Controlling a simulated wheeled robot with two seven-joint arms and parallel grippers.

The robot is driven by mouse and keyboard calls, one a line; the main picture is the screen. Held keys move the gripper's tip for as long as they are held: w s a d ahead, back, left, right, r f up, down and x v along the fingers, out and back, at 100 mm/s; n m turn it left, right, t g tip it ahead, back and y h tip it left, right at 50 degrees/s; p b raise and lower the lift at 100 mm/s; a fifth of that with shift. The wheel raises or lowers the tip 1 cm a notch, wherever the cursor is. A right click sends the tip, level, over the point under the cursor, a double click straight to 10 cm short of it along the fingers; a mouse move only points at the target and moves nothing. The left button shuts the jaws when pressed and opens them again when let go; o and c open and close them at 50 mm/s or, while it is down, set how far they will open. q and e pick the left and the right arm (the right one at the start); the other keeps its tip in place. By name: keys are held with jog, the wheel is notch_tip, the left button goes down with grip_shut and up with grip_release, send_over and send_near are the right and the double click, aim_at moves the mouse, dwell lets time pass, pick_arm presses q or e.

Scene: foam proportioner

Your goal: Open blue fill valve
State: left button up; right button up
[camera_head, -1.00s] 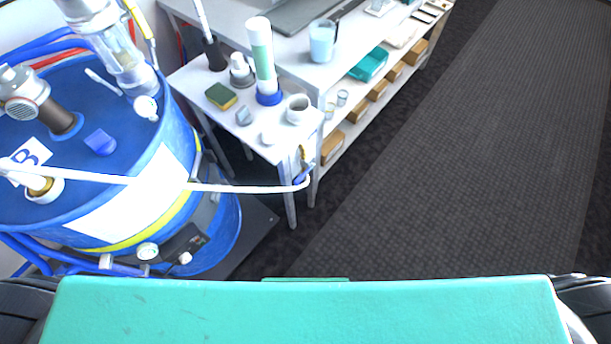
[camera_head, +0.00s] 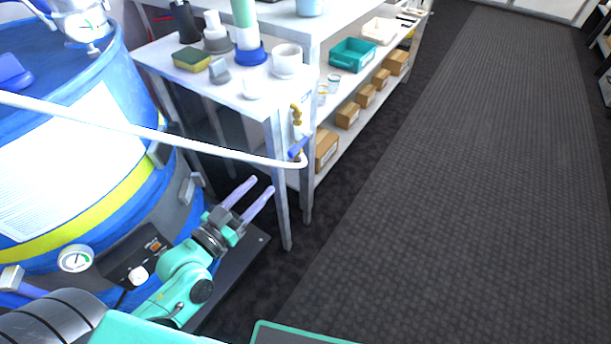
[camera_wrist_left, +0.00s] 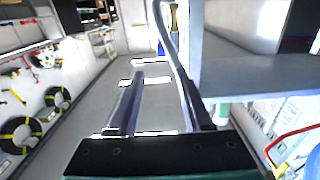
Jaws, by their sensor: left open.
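The blue fill valve is a small blue lever (camera_head: 298,149) below a brass tap (camera_head: 296,115) at the front corner of the small white table. A white hose (camera_head: 215,149) runs across from the left and ends at the blue lever. My left gripper (camera_head: 262,186) is open and empty, below and left of the lever and apart from it. In the left wrist view its two fingers (camera_wrist_left: 160,80) are spread, with the hose passing beyond them; I cannot make out the lever clearly there. My right gripper is not in view.
A large blue drum (camera_head: 140,105) with a gauge (camera_head: 76,258) stands at the left, close to my arm. The white table (camera_head: 160,62) carries a sponge and cups. A shelf with a teal bin (camera_head: 352,54) and boxes stands behind. The floor mat (camera_head: 440,200) at right is clear.

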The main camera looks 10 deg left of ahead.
aim_at(289, 155)
pick_arm(q)
jog(key=p+x, duration=0.1)
jog(key=x, duration=1.3)
jog(key=shift+w+r, duration=0.2)
jog(key=shift+w, duration=0.2)
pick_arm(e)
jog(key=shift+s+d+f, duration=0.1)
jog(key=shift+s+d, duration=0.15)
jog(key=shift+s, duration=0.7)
pick_arm(q)
grip_shut()
